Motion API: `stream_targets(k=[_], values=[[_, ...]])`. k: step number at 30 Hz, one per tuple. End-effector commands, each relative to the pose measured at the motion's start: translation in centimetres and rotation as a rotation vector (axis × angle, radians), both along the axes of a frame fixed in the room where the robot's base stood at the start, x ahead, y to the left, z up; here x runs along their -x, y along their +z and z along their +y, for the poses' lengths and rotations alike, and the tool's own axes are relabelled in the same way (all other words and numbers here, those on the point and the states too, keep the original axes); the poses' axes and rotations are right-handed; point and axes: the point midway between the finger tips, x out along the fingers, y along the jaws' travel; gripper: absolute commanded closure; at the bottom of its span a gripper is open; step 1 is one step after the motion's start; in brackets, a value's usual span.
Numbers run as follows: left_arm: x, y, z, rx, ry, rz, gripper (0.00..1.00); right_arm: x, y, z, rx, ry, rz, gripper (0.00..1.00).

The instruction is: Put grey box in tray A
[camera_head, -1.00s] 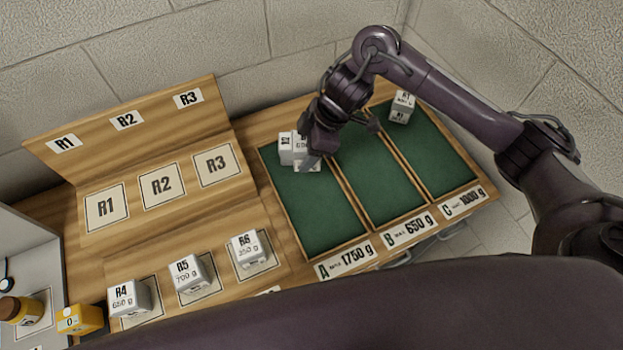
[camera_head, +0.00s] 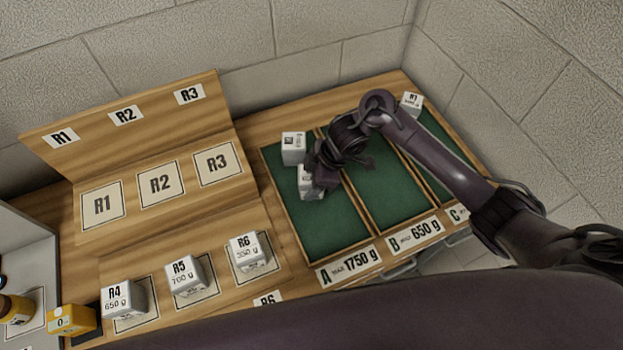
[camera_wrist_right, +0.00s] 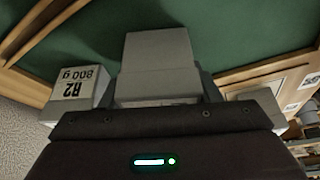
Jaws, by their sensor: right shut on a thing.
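My right gripper (camera_head: 316,187) is shut on a grey box (camera_head: 306,181) in the upper half of tray A (camera_head: 320,240), the left green compartment. The held box (camera_wrist_right: 158,62) fills the middle of the right wrist view, between the fingers, over green lining. I cannot tell whether it touches the tray floor. A second grey box (camera_head: 293,147) stands in tray A's far left corner, apart from the held one. In the right wrist view the neighbouring box (camera_wrist_right: 78,92) reads R2, 800 g. My left gripper is not in view.
Tray B (camera_head: 390,205) is partly hidden by my right arm. A box (camera_head: 411,102) stands at the far end of tray C. Boxes R4 (camera_head: 124,297), R5 (camera_head: 186,275) and R6 (camera_head: 247,252) stand front left. The near part of tray A is clear.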

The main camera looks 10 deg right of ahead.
Motion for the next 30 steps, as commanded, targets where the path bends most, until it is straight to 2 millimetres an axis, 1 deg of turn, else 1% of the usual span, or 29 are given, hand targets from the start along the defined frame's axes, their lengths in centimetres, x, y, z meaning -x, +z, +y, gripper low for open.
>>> stream_targets(k=[6, 7, 12, 19, 23, 26, 30], values=[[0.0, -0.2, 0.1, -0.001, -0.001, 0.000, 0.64, 0.0, -0.3, 0.0, -0.001, 0.000, -0.001, 0.74], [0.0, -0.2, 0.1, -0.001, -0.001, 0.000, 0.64, 0.0, -0.3, 0.0, 0.000, 0.000, 0.000, 0.43], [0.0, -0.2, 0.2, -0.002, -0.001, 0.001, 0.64, 0.0, -0.3, 0.0, 0.000, 0.000, 0.000, 0.22], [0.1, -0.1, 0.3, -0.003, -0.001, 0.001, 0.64, 0.0, -0.3, 0.0, 0.000, 0.000, 0.000, 0.22], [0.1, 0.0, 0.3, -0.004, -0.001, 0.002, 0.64, 0.0, 0.3, -0.1, 0.000, 0.001, 0.000, 0.22], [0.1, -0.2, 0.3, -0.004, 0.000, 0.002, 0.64, 0.0, 1.5, -0.6, -0.001, 0.001, -0.003, 0.22], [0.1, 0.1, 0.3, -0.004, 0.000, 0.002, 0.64, 0.2, 4.5, -1.9, 0.003, 0.001, -0.007, 0.22]])
